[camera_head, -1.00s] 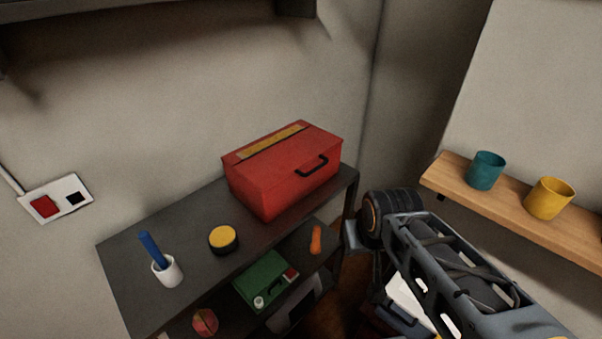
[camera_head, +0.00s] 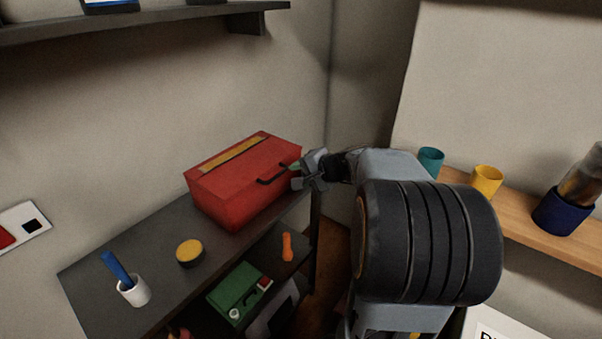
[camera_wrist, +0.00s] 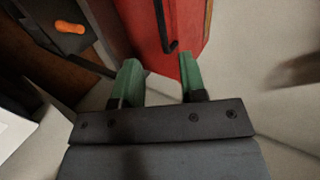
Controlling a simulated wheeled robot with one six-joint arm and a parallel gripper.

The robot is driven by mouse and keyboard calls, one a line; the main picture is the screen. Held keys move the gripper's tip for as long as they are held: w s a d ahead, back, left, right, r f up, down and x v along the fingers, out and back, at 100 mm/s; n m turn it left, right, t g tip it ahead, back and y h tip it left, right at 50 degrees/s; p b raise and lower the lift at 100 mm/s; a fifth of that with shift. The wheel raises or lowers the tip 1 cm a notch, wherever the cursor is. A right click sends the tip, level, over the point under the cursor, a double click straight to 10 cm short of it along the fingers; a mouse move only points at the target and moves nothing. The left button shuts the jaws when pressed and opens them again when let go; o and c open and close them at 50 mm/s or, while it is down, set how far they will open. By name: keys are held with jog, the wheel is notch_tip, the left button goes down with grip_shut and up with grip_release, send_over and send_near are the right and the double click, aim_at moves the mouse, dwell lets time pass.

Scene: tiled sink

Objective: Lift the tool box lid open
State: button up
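The red tool box (camera_head: 240,190) stands on the dark shelf unit's top with its lid down. A yellow strip (camera_head: 233,155) runs along the lid, and a black handle (camera_head: 272,174) is on the front. My gripper (camera_head: 297,173) is at the box's right front end, close to the handle. In the wrist view my gripper (camera_wrist: 160,80) shows two green fingers spread apart with nothing between them. The red box (camera_wrist: 185,25) and its dark handle (camera_wrist: 172,46) lie just beyond the fingertips. Whether a finger touches the box I cannot tell.
A yellow-topped round tin (camera_head: 190,252) and a white cup (camera_head: 133,291) with a blue item share the top. A green case (camera_head: 235,290) and an orange object (camera_head: 287,247) lie on the lower shelf. Mugs stand on a wooden shelf (camera_head: 520,222) at right.

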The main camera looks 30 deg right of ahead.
aim_at(279, 175)
jog(key=shift+d+b+x, duration=0.15)
jog(key=shift+b+x, duration=0.8)
jog(key=shift+x, duration=1.8)
jog(key=shift+d+b+x, duration=0.1)
jog(key=shift+b+x, duration=0.85)
jog(key=shift+x, duration=1.85)
jog(key=shift+w, duration=0.1)
jog(key=c, duration=0.7)
